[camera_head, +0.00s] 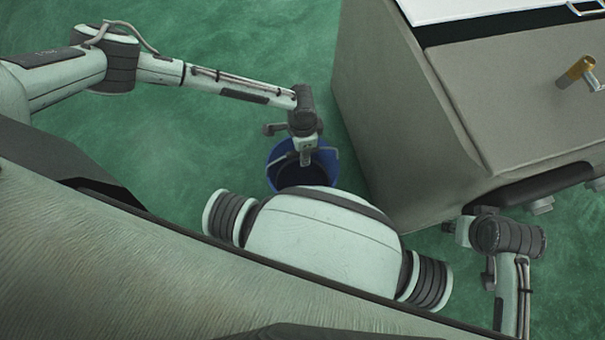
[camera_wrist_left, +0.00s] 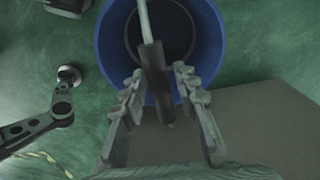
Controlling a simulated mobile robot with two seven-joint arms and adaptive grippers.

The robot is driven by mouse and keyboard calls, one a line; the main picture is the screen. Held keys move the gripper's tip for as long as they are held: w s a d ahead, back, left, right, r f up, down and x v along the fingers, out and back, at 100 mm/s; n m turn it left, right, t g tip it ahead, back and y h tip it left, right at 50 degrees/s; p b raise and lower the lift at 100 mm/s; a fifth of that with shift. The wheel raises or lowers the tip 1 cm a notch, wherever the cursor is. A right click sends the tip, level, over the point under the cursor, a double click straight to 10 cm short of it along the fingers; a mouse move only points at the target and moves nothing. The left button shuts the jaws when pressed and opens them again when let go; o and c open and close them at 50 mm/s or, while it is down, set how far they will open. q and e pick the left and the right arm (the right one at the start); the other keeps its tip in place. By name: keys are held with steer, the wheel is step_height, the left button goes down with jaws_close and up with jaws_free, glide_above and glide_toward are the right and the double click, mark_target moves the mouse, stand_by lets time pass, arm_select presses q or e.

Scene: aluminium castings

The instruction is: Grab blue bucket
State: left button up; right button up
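A blue bucket (camera_head: 325,169) stands on the green floor below my left gripper, partly hidden by that gripper and by my own body. In the left wrist view the bucket (camera_wrist_left: 217,35) is seen from above, with a dark inside. Its handle, with a dark grip (camera_wrist_left: 154,75), reaches toward the space between my left gripper's fingers. My left gripper (camera_head: 306,158) is over the bucket; in the left wrist view its two fingers (camera_wrist_left: 158,82) are spread apart, on either side of the handle grip. My right gripper (camera_head: 452,229) is at the right, beside the grey cabinet, its fingers unclear.
A large grey cabinet or machine (camera_head: 390,120) stands right of the bucket, close to it. A brass-coloured cylindrical fitting (camera_head: 577,71) is on its top. Green floor left of the bucket is clear.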

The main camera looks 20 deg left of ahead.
arm_select(q)
jaws_close()
steer(key=shift+w, duration=0.1)
steer(key=shift+r, duration=0.1)
stand_by(0.3)
